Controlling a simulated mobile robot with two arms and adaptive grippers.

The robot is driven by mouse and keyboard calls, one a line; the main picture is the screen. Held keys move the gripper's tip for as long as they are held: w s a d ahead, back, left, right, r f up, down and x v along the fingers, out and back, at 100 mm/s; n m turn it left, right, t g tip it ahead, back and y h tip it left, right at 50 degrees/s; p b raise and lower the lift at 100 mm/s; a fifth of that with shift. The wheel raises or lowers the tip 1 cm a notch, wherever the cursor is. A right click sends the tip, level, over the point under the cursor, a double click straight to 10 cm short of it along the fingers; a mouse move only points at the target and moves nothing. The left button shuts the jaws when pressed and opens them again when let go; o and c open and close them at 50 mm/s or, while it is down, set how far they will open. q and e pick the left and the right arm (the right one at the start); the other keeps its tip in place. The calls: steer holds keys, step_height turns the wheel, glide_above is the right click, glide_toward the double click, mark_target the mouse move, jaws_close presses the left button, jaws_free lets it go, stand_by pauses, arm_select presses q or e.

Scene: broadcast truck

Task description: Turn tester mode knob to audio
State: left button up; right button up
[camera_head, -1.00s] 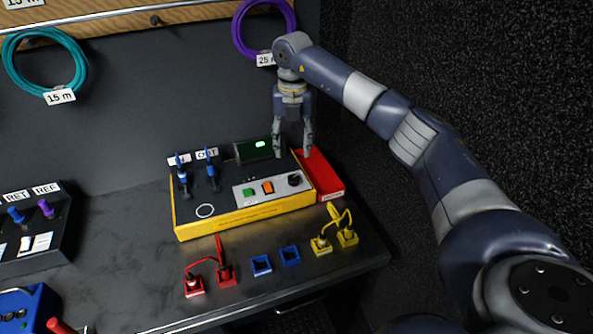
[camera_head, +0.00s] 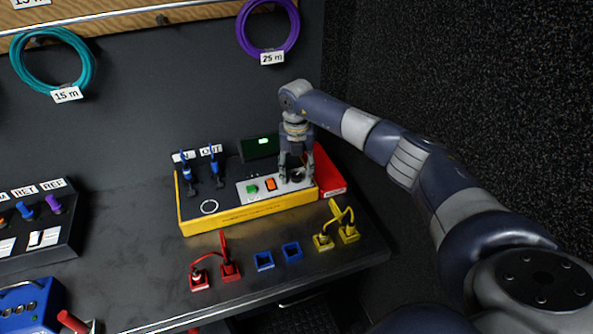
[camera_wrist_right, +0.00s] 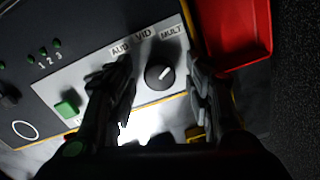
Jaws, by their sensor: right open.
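The tester (camera_head: 246,214) is a black box with a yellow rim, standing on the dark bench. Its black mode knob (camera_wrist_right: 159,76) shows in the right wrist view below the labels AUD, VID and MULT. The knob's white mark points up and to the right, toward the MULT side. My right gripper (camera_head: 297,181) is lowered at the tester's right end, over the knob. In the wrist view its open fingers (camera_wrist_right: 160,95) stand on either side of the knob, with visible gaps. The head view mostly hides the knob behind the fingers. My left gripper is not in view.
A green button (camera_head: 252,188) and an orange switch (camera_head: 271,184) sit left of the knob. A red tray (camera_head: 331,187) adjoins the tester's right side. Blue plugs (camera_head: 214,170) stand at its left. Red, blue and yellow (camera_head: 348,234) sockets line the bench front.

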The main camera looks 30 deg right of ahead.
steer(key=shift+c, duration=0.6)
steer(key=c, duration=1)
steer(key=shift+o, duration=0.2)
